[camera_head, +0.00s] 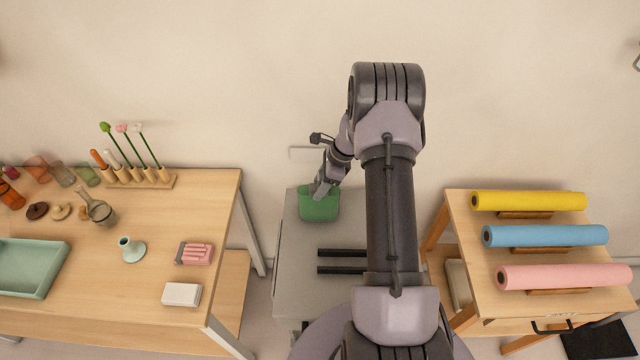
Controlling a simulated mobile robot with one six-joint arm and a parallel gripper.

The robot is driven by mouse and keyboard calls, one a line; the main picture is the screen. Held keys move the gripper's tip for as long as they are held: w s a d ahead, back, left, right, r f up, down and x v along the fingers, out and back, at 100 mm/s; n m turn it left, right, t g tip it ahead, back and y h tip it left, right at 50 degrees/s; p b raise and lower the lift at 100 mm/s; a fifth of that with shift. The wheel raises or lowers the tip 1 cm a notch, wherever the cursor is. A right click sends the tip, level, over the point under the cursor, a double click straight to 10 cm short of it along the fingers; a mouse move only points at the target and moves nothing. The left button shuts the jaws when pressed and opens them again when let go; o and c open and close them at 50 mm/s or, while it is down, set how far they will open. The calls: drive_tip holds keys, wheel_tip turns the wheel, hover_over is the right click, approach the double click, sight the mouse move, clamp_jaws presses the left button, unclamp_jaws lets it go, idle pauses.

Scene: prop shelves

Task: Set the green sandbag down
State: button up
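The green sandbag (319,208) is a small block-like bag in the middle of the camera_head view, over the left back part of a grey flat surface (300,260). My gripper (319,193) points down at the top of the sandbag, and its fingertips overlap the bag's upper edge. The fingers are small here, and I cannot tell whether they are closed on the bag. I also cannot tell whether the bag rests on the grey surface or hangs just above it.
Two black bars (342,253) lie on the grey surface in front of the sandbag. A wooden table (130,318) with a green tray (30,268), flowers and small items stands left. A wooden stand (470,275) with yellow, blue and pink rolls stands right. A wall is behind.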

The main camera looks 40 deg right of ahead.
drive_tip(key=shift+o, duration=1.2)
